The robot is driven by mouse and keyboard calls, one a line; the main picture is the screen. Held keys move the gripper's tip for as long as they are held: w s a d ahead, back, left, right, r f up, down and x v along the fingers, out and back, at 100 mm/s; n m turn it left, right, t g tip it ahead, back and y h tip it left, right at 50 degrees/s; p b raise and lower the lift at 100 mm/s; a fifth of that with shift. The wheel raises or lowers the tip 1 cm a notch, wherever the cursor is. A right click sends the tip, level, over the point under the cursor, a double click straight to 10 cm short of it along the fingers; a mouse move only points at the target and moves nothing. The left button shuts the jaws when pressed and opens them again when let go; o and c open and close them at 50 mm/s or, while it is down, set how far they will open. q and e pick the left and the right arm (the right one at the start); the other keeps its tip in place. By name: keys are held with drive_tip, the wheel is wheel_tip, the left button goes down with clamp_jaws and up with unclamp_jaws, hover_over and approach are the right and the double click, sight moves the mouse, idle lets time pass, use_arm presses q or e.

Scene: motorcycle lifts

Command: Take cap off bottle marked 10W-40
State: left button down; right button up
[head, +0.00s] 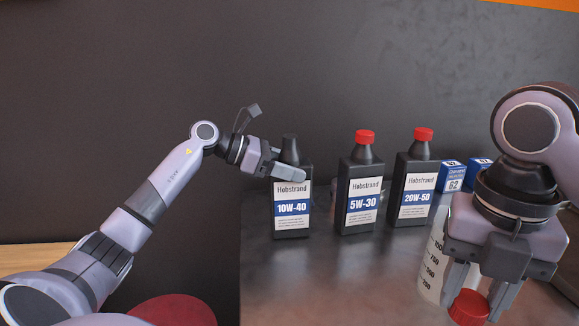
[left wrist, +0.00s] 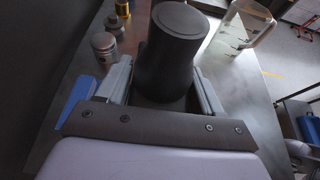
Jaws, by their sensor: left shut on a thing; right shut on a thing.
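The black bottle marked 10W-40 (head: 292,215) stands upright on the metal table, its dark neck bare of a red cap. My left gripper (head: 287,172) is shut on this bottle's upper body, just below the neck. In the left wrist view the bottle's dark top (left wrist: 180,40) rises between the fingers. My right gripper (head: 480,293) is shut on a red cap (head: 469,307) and holds it at the lower right, apart from the bottle.
Bottles marked 5W-30 (head: 360,195) and 20W-50 (head: 414,190), both red-capped, stand to the right. Blue-and-white boxes (head: 452,176) are beyond them. A clear measuring jug (head: 432,265) stands behind my right gripper. The table front (head: 320,285) is clear. A metal piston-like part (left wrist: 104,46) shows in the wrist view.

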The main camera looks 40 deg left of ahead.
use_arm(q)
drive_tip(key=shift+r, duration=0.15)
drive_tip(key=shift+c, duration=0.8)
unclamp_jaws()
drive_tip(key=shift+f, duration=0.2)
drive_tip(key=shift+r, duration=0.1)
